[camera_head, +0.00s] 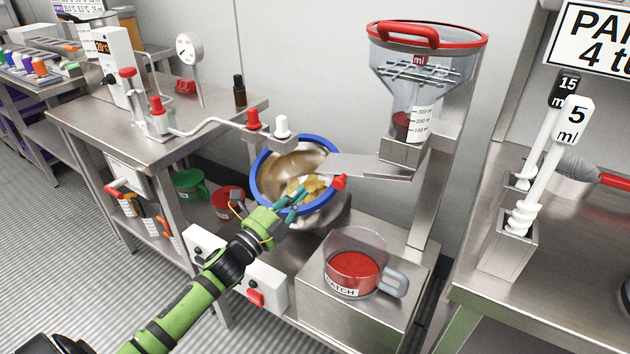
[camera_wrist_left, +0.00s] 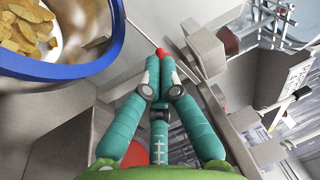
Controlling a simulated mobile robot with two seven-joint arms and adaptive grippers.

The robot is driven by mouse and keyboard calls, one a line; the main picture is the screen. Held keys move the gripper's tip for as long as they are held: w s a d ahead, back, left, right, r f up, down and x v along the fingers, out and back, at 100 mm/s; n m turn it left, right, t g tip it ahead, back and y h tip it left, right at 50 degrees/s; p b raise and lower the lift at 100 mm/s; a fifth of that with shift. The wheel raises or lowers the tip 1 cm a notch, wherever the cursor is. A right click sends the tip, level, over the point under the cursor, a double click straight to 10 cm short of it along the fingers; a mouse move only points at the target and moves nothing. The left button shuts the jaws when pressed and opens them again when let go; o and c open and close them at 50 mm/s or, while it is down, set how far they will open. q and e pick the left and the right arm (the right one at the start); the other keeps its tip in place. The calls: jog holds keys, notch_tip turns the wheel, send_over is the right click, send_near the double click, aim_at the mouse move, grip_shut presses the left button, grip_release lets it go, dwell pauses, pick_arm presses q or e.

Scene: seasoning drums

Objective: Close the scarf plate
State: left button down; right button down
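The scarf plate (camera_head: 370,167) is a flat metal plate sticking out to the left from under the clear hopper (camera_head: 412,85) in the head view. A red knob (camera_head: 339,181) sits by its left end, over the bowl's edge. My left gripper (camera_head: 306,190) is left of the knob, above the bowl, with a small gap to it in the head view. In the left wrist view its fingertips (camera_wrist_left: 160,62) are together and the red knob (camera_wrist_left: 160,51) shows just past them. I see nothing held between them. My right gripper is in neither view.
A blue-rimmed metal bowl (camera_head: 256,186) holding chips lies below the gripper. A clear jug of red powder (camera_head: 352,272) stands on the metal base beneath the hopper. A side table (camera_head: 510,290) with measuring scoops is at the right.

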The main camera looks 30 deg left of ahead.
pick_arm(q)
jog(key=s+d+f+n+g+y, duration=0.1)
jog(key=s+d+n+g+y, duration=0.15)
jog(key=s+y, duration=0.2)
jog(key=w+a+b, duration=0.1)
jog(key=w, duration=1.2)
jog(key=shift+a+f, duration=0.25)
jog(key=shift+a, duration=0.05)
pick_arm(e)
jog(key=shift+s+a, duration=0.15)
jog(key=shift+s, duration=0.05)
pick_arm(q)
jog(key=shift+t, duration=0.25)
jog(key=shift+w+a, duration=0.3)
jog(key=shift+w, duration=0.5)
jog(key=shift+w+a, duration=0.2)
jog(key=shift+w, duration=0.1)
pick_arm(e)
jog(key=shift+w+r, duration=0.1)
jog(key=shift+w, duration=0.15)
